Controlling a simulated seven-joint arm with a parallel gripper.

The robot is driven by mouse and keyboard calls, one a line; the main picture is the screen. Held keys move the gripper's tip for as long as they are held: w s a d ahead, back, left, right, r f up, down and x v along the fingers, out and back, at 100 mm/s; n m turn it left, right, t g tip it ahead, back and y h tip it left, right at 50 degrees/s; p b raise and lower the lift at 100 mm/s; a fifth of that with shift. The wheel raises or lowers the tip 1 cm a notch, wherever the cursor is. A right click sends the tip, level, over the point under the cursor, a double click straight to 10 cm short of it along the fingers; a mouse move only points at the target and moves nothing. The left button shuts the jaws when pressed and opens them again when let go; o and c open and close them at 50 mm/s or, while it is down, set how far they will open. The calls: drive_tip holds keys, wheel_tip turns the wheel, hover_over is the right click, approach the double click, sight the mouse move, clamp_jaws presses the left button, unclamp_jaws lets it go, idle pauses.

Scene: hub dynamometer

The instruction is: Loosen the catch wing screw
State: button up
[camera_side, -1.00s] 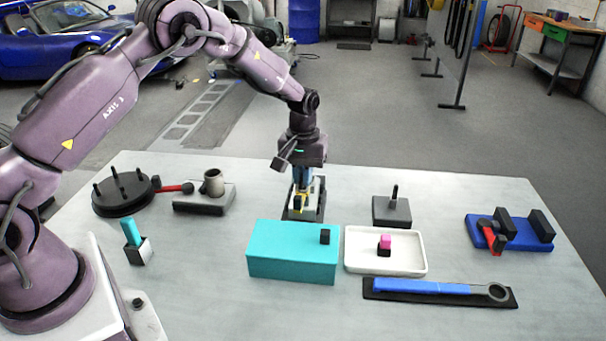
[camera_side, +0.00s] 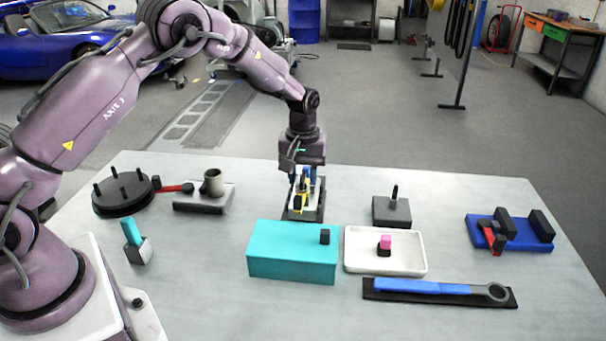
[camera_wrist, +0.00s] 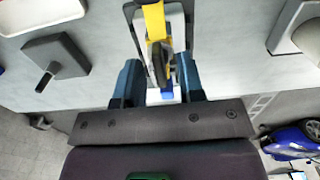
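The catch fixture (camera_side: 318,213) is a dark base with a pale plate, standing at the middle back of the table. It carries a yellow bar (camera_wrist: 154,22), which runs up to the top edge of the wrist view. A dark wing-like piece (camera_wrist: 160,62), apparently the catch wing screw, sits at the near end of the bar. My gripper (camera_wrist: 160,78) points down over the fixture. Its two blue fingers stand on either side of the dark piece, with a visible gap, so they look open. A small blue part shows between them. In the side view my wrist partly hides the screw.
A turquoise box (camera_side: 290,250) stands just in front of the fixture. A white tray (camera_side: 418,262) with a pink-topped block is at its right. A grey block with a peg (camera_side: 391,212) stands right of the fixture, and a grey block with a cup (camera_side: 200,204) stands left.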

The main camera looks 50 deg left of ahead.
sight(303, 177)
wheel_tip(303, 177, up, 13)
idle(0.7)
drive_tip(key=s+d+r+m+t, duration=0.2)
drive_tip(key=s+r+m, duration=0.1)
drive_tip(key=s, duration=0.6)
drive_tip(key=s+d+r+m+t, duration=0.1)
drive_tip(key=s+d+r+m, duration=0.1)
drive_tip(key=s, duration=0.8)
drive_tip(key=s+d+r+m+t, duration=0.2)
drive_tip(key=s+r+m, duration=0.2)
drive_tip(key=s, duration=0.6)
wheel_tip(303, 177, up, 2)
drive_tip(key=shift+s+d+r+t, duration=0.1)
drive_tip(key=shift+s+d+t, duration=0.05)
drive_tip(key=shift+d+t, duration=0.15)
